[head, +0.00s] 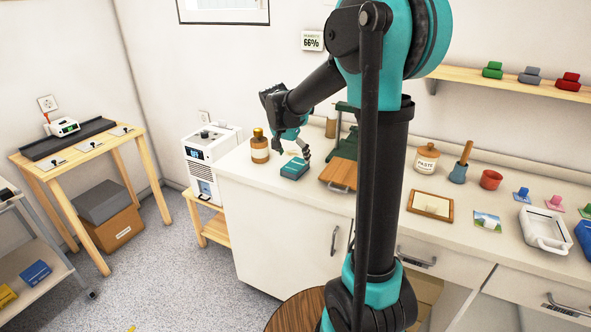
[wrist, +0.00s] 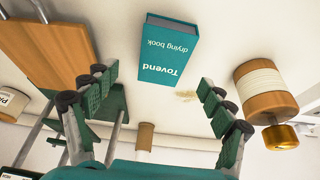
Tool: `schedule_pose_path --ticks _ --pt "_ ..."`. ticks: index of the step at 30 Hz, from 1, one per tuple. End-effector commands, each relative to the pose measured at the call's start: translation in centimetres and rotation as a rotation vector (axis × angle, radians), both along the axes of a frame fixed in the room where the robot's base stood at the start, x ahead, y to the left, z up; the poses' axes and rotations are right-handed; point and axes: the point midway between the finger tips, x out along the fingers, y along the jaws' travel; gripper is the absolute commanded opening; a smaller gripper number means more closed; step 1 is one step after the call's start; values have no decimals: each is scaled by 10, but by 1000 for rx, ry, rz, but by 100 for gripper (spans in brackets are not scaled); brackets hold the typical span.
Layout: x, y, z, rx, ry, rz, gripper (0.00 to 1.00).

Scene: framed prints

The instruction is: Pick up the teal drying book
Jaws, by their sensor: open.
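The teal drying book (head: 294,168) lies flat on the white counter, near its left end. In the wrist view the book (wrist: 168,52) shows its teal cover with the words "Tovend drying book" upside down, and a pale edge along one side. My gripper (head: 304,151) is above the counter close to the book. In the wrist view my gripper (wrist: 158,85) is open and empty, with one finger on each side of the picture and the book ahead between and beyond the fingertips. I cannot tell the exact height of the fingertips above the book.
A paste jar (head: 427,158) is farther right. A pale smudge (wrist: 187,96) marks the counter beside the book.

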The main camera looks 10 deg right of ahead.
Motion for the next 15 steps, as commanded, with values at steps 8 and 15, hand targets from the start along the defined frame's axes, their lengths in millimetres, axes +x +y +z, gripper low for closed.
schedule_pose_path --ticks 8,15 --pt "8 -2 -26 0 0 0 83" --pt "15 -7 -50 0 0 -1 83"
